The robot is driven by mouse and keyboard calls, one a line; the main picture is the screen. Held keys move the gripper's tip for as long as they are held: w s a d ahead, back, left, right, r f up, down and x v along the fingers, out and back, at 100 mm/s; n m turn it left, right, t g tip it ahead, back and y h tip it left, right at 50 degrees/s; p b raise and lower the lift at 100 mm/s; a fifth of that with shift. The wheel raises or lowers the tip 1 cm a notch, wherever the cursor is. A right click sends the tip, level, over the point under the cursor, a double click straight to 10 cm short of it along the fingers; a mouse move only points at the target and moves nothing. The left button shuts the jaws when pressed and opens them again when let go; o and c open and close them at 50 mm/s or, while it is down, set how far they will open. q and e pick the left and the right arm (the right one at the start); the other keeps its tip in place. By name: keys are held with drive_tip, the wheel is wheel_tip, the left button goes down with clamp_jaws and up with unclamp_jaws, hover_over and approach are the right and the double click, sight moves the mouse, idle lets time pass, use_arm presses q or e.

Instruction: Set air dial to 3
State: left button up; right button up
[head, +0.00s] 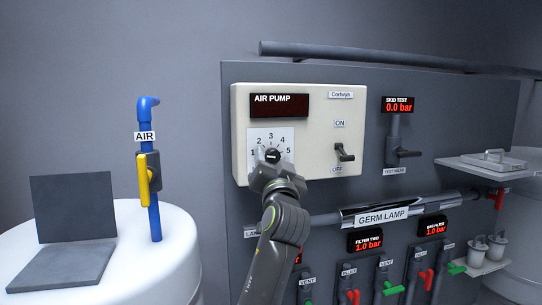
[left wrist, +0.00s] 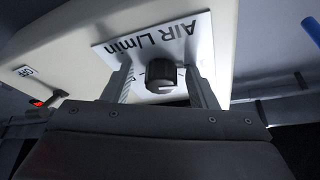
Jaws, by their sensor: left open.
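The air dial (head: 271,155) is a small black knob on a white scale plate (head: 286,136) marked 1 to 5, on the cream air pump box (head: 348,115). My left gripper (head: 268,165) is at the dial in the head view, its arm rising from below. In the left wrist view the knob (left wrist: 160,78) stands between the two spread fingers, with a gap on each side. The fingers are open and not closed on it. I cannot tell which number the dial points to. My right gripper is not in view.
An ON/OFF switch (head: 344,152) sits right of the dial on the same box. A blue air pipe with a yellow valve handle (head: 149,178) stands at left by a white drum (head: 172,252). The germ lamp (head: 381,217) and several small valves are below right.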

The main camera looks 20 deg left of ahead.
use_arm(q)
drive_tip(key=shift+s+r, duration=0.15)
drive_tip(key=shift+r, duration=0.1)
drive_tip(key=shift+s+d, duration=0.15)
drive_tip(key=shift+d, duration=0.05)
drive_tip(key=shift+c, duration=0.3)
drive_tip(key=c, duration=0.9)
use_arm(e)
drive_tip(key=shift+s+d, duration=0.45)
